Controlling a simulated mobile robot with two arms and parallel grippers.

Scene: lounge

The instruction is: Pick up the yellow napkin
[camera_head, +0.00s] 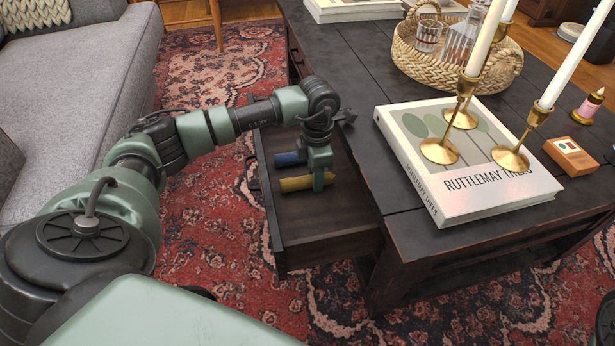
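The yellow napkin (296,184) is a rolled piece lying in the open drawer (335,222) of the dark coffee table. A blue rolled item (288,159) lies just behind it. My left gripper (318,183) reaches down into the drawer at the yellow napkin's right part, with a green finger in front of it. The far finger is hidden, so I cannot tell whether it is closed on the napkin. My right gripper is not in view.
The coffee table (350,75) holds a large book (500,195) with brass candlesticks (440,150), a small orange box (570,155) and a woven tray (405,65) with glassware. A grey sofa (85,80) stands at left. The drawer's front part is empty.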

